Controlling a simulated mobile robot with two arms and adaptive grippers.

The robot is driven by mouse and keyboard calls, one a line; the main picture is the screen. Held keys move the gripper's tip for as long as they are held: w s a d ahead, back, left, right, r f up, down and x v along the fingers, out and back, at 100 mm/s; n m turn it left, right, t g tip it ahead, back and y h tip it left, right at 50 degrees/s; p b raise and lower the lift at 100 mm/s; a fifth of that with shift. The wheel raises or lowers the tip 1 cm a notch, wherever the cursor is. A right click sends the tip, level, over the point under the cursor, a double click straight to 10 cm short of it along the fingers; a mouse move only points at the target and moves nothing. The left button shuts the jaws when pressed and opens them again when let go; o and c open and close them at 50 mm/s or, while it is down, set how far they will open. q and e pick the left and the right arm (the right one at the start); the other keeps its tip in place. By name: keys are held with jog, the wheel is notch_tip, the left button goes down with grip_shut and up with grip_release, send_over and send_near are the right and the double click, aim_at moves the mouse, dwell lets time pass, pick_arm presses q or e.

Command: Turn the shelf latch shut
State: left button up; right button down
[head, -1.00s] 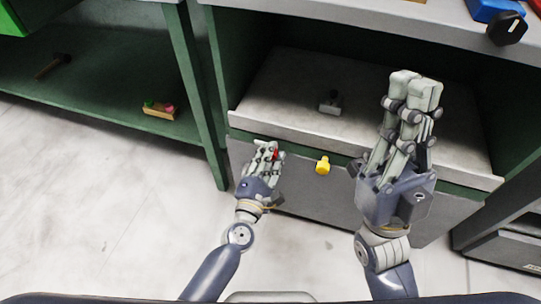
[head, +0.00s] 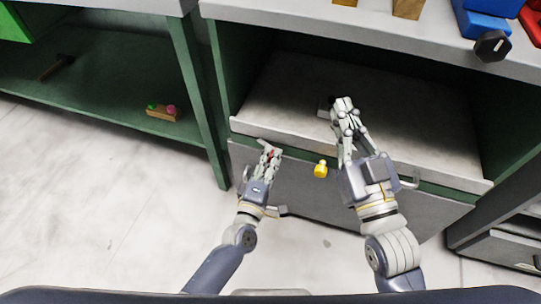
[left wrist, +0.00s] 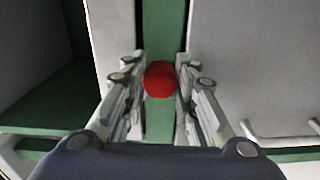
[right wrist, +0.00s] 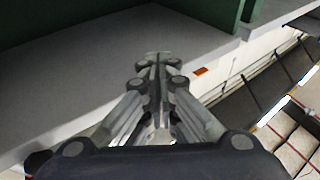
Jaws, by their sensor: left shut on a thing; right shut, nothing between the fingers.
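A yellow knob (head: 320,169) stands between the two arms.
A grey drawer front (head: 310,195) with handles lies below the shelf. The worktop (head: 300,22) overhangs above, with a dark knob (head: 492,46) at its edge. A green lower shelf (head: 100,90) at left holds a small wooden block (head: 163,114).

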pick_arm(q)
jog(key=shift+m+p, duration=0.5)
jog(key=shift+m, duration=0.4)
jog(key=m+p, duration=0.1)
jog(key=m, duration=0.1)
jog(key=shift+m, duration=0.4)
pick_arm(e)
notch_tip(320, 180, down, 12)
jog(key=s+d+g+h, duration=0.2)
jog(key=g, duration=0.5)
pick_arm(q)
jog(key=m+p, duration=0.1)
jog(key=m, duration=0.1)
jog(key=shift+s+d+m+p, duration=0.1)
jog(key=shift+m+p, duration=0.2)
jog(key=shift+p, duration=0.05)
jog(key=shift+c, duration=0.2)
jog(key=m+p, duration=0.1)
jog(key=m, duration=0.2)
jog(key=shift+f+m, duration=0.15)
jog(key=shift+m, duration=0.15)
pick_arm(e)
jog(key=s+d+f+g+h, duration=0.2)
jog(key=s+d+f+g, duration=0.2)
jog(key=s+f+g, duration=0.3)
jog(key=shift+s+d+f+m+g, duration=0.2)
jog(key=shift+s+f+m+g, duration=0.2)
jog(key=shift+s+f, duration=1.25)
jog(key=shift+s+r, duration=0.35)
